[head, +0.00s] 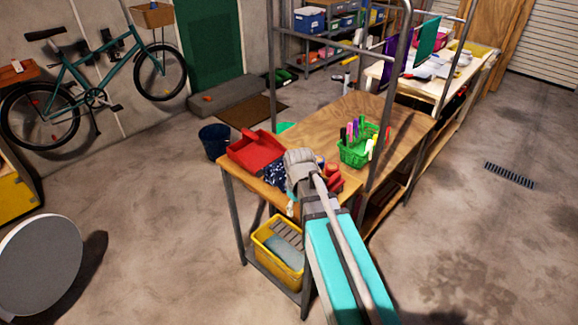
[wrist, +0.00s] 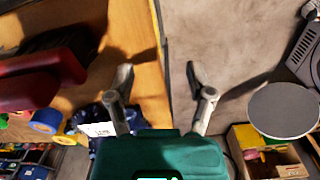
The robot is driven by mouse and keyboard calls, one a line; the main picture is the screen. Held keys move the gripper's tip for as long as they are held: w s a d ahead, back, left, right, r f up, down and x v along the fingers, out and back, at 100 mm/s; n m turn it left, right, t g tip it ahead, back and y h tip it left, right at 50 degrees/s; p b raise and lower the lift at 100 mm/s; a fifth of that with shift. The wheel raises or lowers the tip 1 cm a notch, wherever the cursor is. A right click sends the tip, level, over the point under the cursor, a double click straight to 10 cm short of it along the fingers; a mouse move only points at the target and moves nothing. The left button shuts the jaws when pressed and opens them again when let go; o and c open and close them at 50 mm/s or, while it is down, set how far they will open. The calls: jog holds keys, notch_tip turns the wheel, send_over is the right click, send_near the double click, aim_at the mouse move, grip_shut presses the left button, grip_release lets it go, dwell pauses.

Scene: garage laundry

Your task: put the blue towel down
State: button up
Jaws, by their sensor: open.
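A dark blue cloth with white specks (head: 276,174) lies on the wooden table beside a red bin; it looks like the blue towel. My gripper (head: 297,165) is over the near end of the table, just right of the cloth, and partly hides it. In the wrist view my gripper (wrist: 157,78) has its fingers spread apart with nothing between them, above the table's edge. Dark blue material (wrist: 88,117) with a white patch shows beside the left finger, partly hidden by my gripper's body. I cannot tell whether the finger touches it.
The red bin (head: 256,151) stands left of my gripper, and a green basket of markers (head: 358,152) stands right. Red items (head: 333,178) lie close by. A yellow crate (head: 276,249) sits on the shelf below. Metal posts rise from the table. Bare wood (head: 380,108) lies farther back.

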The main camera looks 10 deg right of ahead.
jog(key=w+r+n+p, duration=0.7)
jog(key=w+r+n, duration=0.15)
jog(key=w, duration=0.25)
notch_tip(320, 180, up, 7)
jog(key=n+p, duration=0.8)
jog(key=n, duration=0.3)
send_over(284, 158)
jog(key=shift+b, duration=0.3)
jog(key=shift+f, duration=0.1)
notch_tip(284, 158, down, 8)
jog(key=b, duration=0.8)
jog(key=shift+f+b, duration=0.25)
jog(key=shift+b, duration=0.1)
jog(key=shift+s+d+f+b, duration=0.1)
jog(key=shift+f+b, duration=2.5)
grip_shut()
